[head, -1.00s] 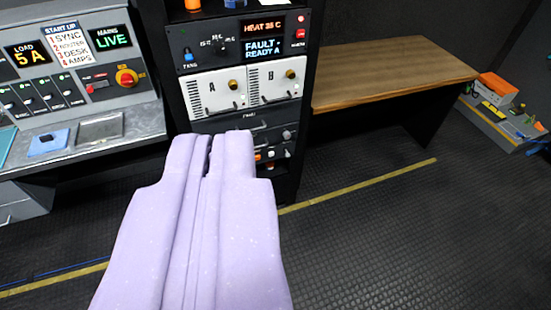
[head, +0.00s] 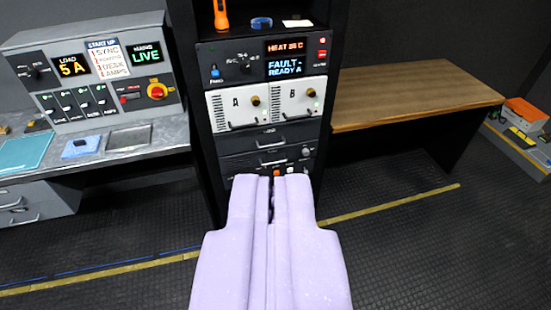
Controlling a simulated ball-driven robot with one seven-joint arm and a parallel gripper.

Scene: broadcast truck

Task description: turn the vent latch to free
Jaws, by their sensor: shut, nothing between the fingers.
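My gripper (head: 272,182), pale lilac, is shut and empty at the bottom middle, pointing at the lower part of the equipment rack. No part that I can surely name as the vent latch shows. The rack holds a black panel (head: 232,52) with a blue-tipped switch (head: 215,71), a dial (head: 245,66) and a lit display (head: 286,68) reading FAULT, READY A. Below it, white unit A (head: 230,107) and white unit B (head: 308,103) each have a brass knob. My fingers hide part of the lowest panel; its small knobs and an orange button (head: 277,172) show above the fingertips.
A grey control desk (head: 165,133) stands at the left with switches and a red knob (head: 157,91). A wooden-topped table (head: 410,90) stands right of the rack. An orange case (head: 524,113) sits far right. The floor at right is clear, crossed by a yellow line (head: 385,205).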

